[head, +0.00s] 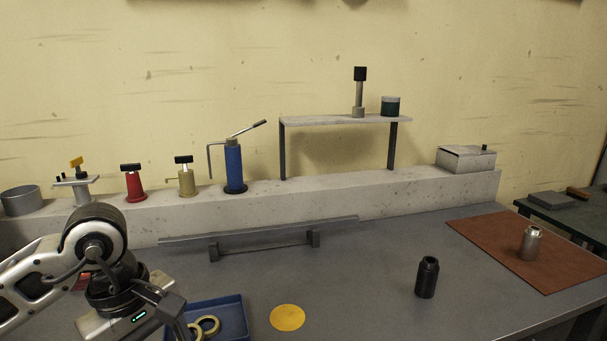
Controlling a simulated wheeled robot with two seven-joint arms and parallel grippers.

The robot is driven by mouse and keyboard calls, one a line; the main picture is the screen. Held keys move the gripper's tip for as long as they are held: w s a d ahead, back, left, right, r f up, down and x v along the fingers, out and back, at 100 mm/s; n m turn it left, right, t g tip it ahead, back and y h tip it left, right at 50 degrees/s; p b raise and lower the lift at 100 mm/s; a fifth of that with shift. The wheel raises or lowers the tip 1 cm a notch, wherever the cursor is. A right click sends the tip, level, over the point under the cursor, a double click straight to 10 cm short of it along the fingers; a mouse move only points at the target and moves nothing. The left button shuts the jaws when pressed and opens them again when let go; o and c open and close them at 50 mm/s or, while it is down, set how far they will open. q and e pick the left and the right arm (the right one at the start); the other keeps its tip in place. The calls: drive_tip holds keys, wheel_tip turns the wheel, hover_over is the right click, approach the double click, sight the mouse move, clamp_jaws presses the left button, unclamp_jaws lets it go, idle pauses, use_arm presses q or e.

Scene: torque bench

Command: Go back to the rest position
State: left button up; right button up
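My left arm comes in from the left, and my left gripper (172,314) points down at the lower left, by the left side of the blue tray (230,302). Its fingertips run into the bottom of the picture, so I cannot tell whether it is open or shut. No held object shows. My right gripper is not in view.
The tray holds yellowish rings (208,325). A yellow disc (287,317), a black cylinder (427,277) and a metal bottle (530,243) on a brown mat (480,240) stand to the right. A low rail (265,236) lies behind.

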use_arm(q)
drive_tip(key=s+d+r+n+g+h, duration=0.25)
drive_tip(key=d+h, duration=0.55)
drive_tip(key=d, duration=0.5)
drive_tip(key=s+d+r+n+t+h, duration=0.1)
drive_tip(key=s+d+r+n+h, duration=0.15)
drive_tip(key=d+r+h, duration=0.35)
drive_tip(key=w+a+r+n+t+h, duration=0.1)
drive_tip(key=w+r+n+t+h, duration=0.2)
drive_tip(key=r+n+t+h, duration=0.6)
drive_tip(key=w+a+f+n+t+y, duration=0.35)
drive_tip(key=a+n+t+y, duration=0.45)
drive_tip(key=n, duration=0.6)
drive_tip(key=w+a+f+n+t+y, duration=0.3)
drive_tip(key=w+n+t+y, duration=0.25)
drive_tip(key=n+y, duration=0.65)
drive_tip(key=s+a+f+n+g+y, duration=0.2)
drive_tip(key=a+f+n+g+y, duration=0.3)
drive_tip(key=f+n, duration=0.6)
drive_tip(key=s+a+f+n+g, duration=0.3)
drive_tip(key=s+f+n+g, duration=0.8)
drive_tip(key=s+f, duration=0.8)
drive_tip(key=w+d+f+m+t+h, duration=0.3)
drive_tip(key=w+d+f+t, duration=0.2)
drive_tip(key=shift+w+d, duration=0.35)
drive_tip(key=shift+d, duration=0.05)
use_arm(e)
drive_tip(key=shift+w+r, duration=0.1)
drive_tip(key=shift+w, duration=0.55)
